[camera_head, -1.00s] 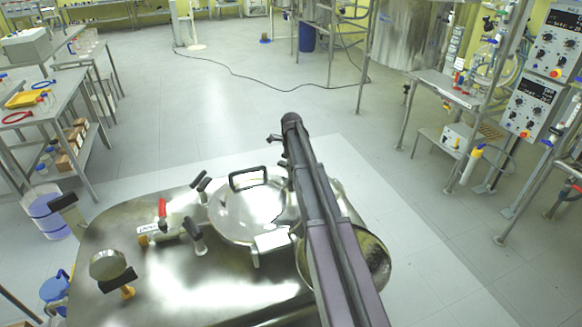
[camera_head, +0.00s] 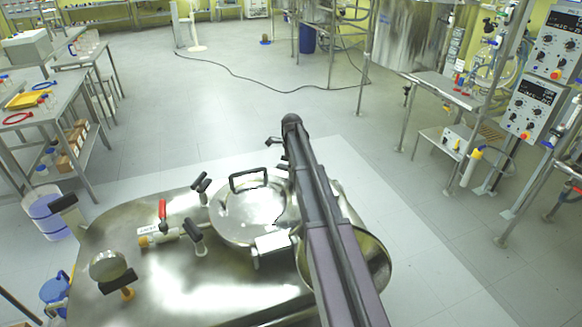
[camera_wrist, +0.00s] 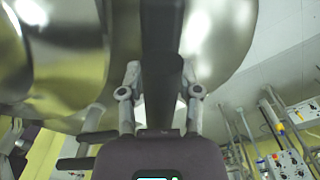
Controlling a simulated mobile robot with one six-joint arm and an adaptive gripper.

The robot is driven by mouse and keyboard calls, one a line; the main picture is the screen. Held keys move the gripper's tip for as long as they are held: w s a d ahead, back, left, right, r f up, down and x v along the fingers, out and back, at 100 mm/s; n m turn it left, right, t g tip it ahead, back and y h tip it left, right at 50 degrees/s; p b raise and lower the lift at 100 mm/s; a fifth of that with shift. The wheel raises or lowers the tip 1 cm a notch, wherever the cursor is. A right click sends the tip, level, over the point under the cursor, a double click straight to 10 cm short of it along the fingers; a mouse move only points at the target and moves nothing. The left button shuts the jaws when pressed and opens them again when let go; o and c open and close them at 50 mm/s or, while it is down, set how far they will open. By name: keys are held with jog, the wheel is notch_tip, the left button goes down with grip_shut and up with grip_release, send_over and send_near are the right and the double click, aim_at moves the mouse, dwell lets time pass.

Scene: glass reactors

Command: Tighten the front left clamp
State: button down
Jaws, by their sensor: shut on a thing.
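A steel vessel top (camera_head: 190,285) fills the lower part of the head view, with a round lid (camera_head: 235,222) that has a black loop handle (camera_head: 250,179). Black-handled clamps show left of the lid (camera_head: 201,184) and at its lower left (camera_head: 193,229). Another black-tipped handle (camera_head: 274,141) shows behind the lid, beside my arm. In the wrist view, the two fingers of my gripper (camera_wrist: 160,92) are shut on a dark bar-like handle (camera_wrist: 161,40). Which clamp it belongs to cannot be told. My gripper is hidden behind my arm in the head view.
A bowl-like steel port (camera_head: 375,262) lies right of my arm. Open floor (camera_head: 240,125) lies beyond. Benches stand left and control boxes right.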

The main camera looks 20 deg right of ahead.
jog(key=n, duration=0.4)
jog(key=shift+s, duration=0.1)
jog(key=n, duration=0.4)
jog(key=shift+n, duration=0.4)
jog(key=n, duration=0.3)
jog(key=shift+n, duration=0.3)
jog(key=n, duration=0.4)
jog(key=c, duration=0.6)
grip_release()
